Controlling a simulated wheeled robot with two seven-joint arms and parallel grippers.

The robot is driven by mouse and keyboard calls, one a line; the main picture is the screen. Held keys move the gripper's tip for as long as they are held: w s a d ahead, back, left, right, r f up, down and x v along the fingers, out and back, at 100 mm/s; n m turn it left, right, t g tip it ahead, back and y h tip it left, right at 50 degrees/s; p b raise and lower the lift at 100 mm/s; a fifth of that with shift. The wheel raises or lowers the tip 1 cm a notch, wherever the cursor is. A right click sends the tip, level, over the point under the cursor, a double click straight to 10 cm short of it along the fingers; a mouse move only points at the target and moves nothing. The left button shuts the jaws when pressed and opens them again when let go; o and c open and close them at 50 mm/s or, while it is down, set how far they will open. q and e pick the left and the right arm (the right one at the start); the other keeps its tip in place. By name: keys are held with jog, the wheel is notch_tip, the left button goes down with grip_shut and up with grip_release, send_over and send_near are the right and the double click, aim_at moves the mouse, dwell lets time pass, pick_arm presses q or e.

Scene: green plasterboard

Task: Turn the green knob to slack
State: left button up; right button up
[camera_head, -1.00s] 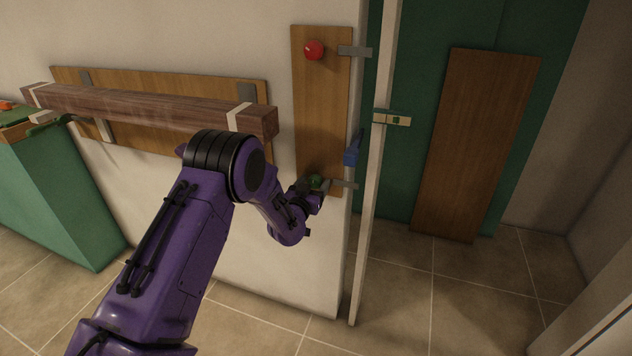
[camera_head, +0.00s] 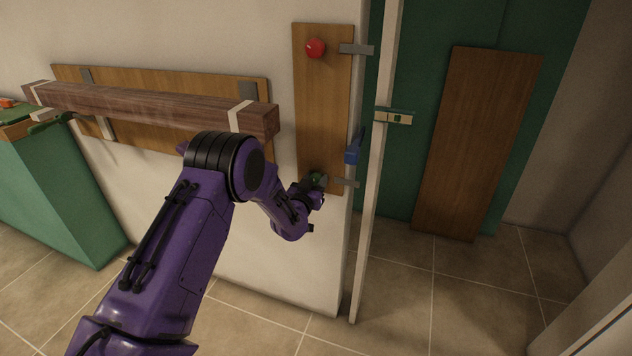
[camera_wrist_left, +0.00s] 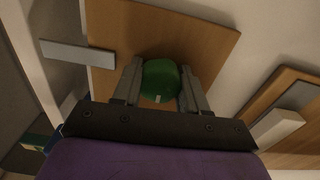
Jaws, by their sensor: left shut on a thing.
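The green knob (camera_head: 317,177) sits low on an upright wooden board (camera_head: 322,110) on the wall. In the left wrist view the green knob (camera_wrist_left: 161,80) lies between the two grey fingers, with a small pale mark on its lower edge. My left gripper (camera_head: 316,182) is shut on the knob, and its fingers (camera_wrist_left: 160,88) touch it on both sides. In the head view the wrist and fingers hide part of the knob. My right gripper is not in view.
A red knob (camera_head: 315,48) is at the board's top. Grey metal strips (camera_head: 357,49) stick out from its right edge. A blue handle (camera_head: 353,150) and a white post (camera_head: 373,180) stand right of it. A brown beam (camera_head: 150,106) runs along the wall at left.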

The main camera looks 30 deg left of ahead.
pick_arm(q)
jog(key=n, duration=0.4)
jog(key=n+b, duration=0.1)
jog(key=n, duration=0.1)
jog(key=shift+a+r+n, duration=0.15)
jog(key=shift+r+n, duration=0.15)
jog(key=shift+r+n+b, duration=0.1)
jog(key=shift+n+b, duration=0.5)
jog(key=shift+n, duration=1.9)
jog(key=o, duration=0.9)
jog(key=shift+o, duration=0.8)
jog(key=shift+a, duration=0.1)
jog(key=shift+f, duration=0.25)
jog(key=v, duration=1)
jog(key=shift+s+b, duration=0.2)
jog(key=shift+b, duration=0.15)
